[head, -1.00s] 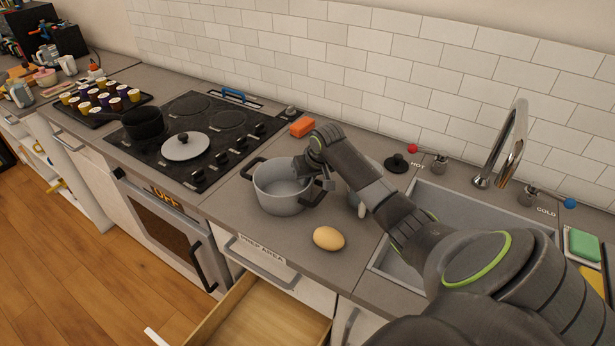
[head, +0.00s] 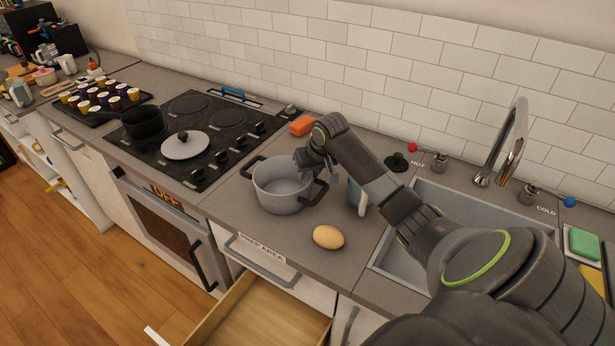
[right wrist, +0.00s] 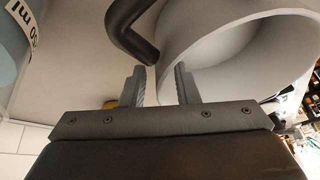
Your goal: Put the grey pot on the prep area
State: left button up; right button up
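The grey pot (head: 279,195) stands upright on the grey counter between the stove and the sink, above the drawer front labelled "PREP AREA" (head: 262,247). It has two dark handles. My right gripper (head: 305,172) is at the pot's right rear side, just by its rim. My left gripper is not in view.
The stove (head: 165,160) holds a black pot (head: 142,122) and a lid (head: 185,145). A drawer (head: 265,315) is open below.

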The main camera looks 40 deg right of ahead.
jog(key=v, duration=0.9)
jog(key=shift+r+b, duration=0.15)
jog(key=shift+b, duration=0.2)
jog(key=shift+s, duration=0.1)
